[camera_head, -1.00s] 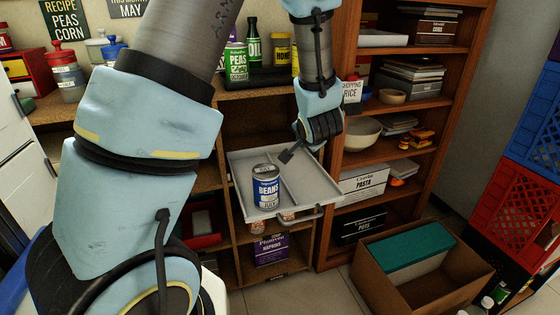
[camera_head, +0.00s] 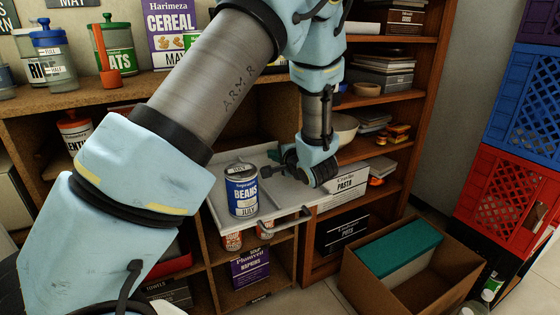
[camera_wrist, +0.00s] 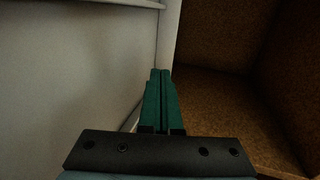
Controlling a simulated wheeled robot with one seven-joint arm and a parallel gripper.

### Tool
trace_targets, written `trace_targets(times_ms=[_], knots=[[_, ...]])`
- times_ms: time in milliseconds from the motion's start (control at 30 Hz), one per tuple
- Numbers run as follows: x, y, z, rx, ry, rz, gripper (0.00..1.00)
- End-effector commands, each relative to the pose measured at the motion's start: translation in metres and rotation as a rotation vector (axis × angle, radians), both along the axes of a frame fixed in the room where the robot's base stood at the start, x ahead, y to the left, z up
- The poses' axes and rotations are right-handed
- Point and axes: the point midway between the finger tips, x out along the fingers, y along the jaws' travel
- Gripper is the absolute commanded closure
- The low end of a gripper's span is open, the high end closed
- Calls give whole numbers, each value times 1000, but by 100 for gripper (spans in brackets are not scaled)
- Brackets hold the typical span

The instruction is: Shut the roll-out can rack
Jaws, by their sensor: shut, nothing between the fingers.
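The roll-out can rack, a pale grey tray (camera_head: 283,196), sticks out from the wooden shelf unit. Its dark bar handle (camera_head: 287,222) is at the front. A blue BEANS can (camera_head: 242,192) stands upright in the tray, towards its left front. My gripper (camera_head: 268,172) is shut and empty, just right of and behind the can, low at the tray. I cannot tell whether it touches the tray. In the wrist view its green fingers (camera_wrist: 160,98) are together, beside a pale grey surface that looks like the tray.
An open cardboard box (camera_head: 440,262) with a teal-topped item stands on the floor at the right. Red and blue crates (camera_head: 505,195) are stacked beyond it. A purple NAPKINS box (camera_head: 250,268) sits in a cubby below the tray.

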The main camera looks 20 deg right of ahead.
Motion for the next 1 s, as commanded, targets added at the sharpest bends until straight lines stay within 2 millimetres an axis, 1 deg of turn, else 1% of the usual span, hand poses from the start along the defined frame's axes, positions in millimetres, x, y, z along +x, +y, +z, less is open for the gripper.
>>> trace_targets(times_ms=[33,100,200,300,467,867,967,1000], knots=[[10,2,-6,-1,0,4,100],[23,4,-9,-1,-1,3,100],[38,6,-7,-2,-1,3,100],[48,7,-6,-2,-1,1,100],[56,8,-6,-1,0,0,100],[59,8,-5,0,0,0,100],[68,9,-3,0,-1,1,100],[75,9,-3,0,-1,1,100]])
